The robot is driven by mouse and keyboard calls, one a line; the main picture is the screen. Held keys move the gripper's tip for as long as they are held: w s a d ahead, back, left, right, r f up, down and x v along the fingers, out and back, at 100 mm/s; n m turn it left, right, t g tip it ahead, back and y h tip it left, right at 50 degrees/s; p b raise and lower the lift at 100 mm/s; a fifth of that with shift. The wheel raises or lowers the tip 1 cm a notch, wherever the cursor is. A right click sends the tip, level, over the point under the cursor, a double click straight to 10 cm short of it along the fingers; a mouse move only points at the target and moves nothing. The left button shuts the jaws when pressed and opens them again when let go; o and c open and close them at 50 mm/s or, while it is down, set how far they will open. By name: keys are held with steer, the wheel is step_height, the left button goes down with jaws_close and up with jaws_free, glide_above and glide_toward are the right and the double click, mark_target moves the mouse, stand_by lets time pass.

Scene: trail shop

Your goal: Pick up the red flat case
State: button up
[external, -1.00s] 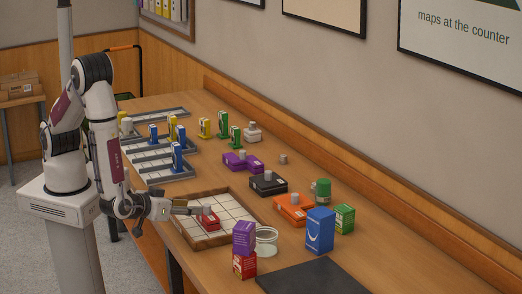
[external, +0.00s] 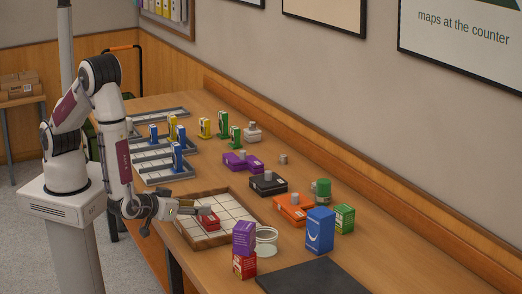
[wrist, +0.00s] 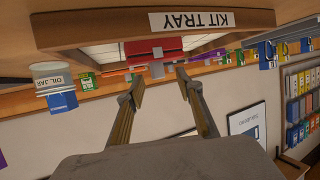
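The red flat case (external: 209,222) lies in the wooden kit tray (external: 233,239), on its pale gridded floor. A small grey knob stands on top of the case. My gripper (external: 197,210) is level beside the case at its left, close to the knob. In the wrist view, which is upside down, the red case (wrist: 153,48) and its knob lie ahead of my gripper (wrist: 159,83). The two fingers are spread apart with nothing between them. The tray's front wall (wrist: 110,30) carries a "KIT TRAY" label.
A purple box (external: 243,237) on a red box (external: 244,265) and a glass jar (external: 266,241) stand by the tray's near right side. Orange (external: 293,208), black (external: 268,184) and purple (external: 241,161) cases lie behind it. A blue box (external: 319,231) stands at right.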

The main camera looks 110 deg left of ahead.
mark_target(205, 205)
steer(key=shift+a, duration=0.1)
steer(key=shift+w+a+f, duration=0.1)
steer(key=shift+w+a, duration=0.25)
steer(key=shift+a, duration=0.25)
steer(key=shift+w+a+f, duration=0.1)
steer(key=shift+w+a, duration=0.2)
steer(key=shift+a, duration=0.25)
steer(key=shift+x, duration=1.25)
jaws_close()
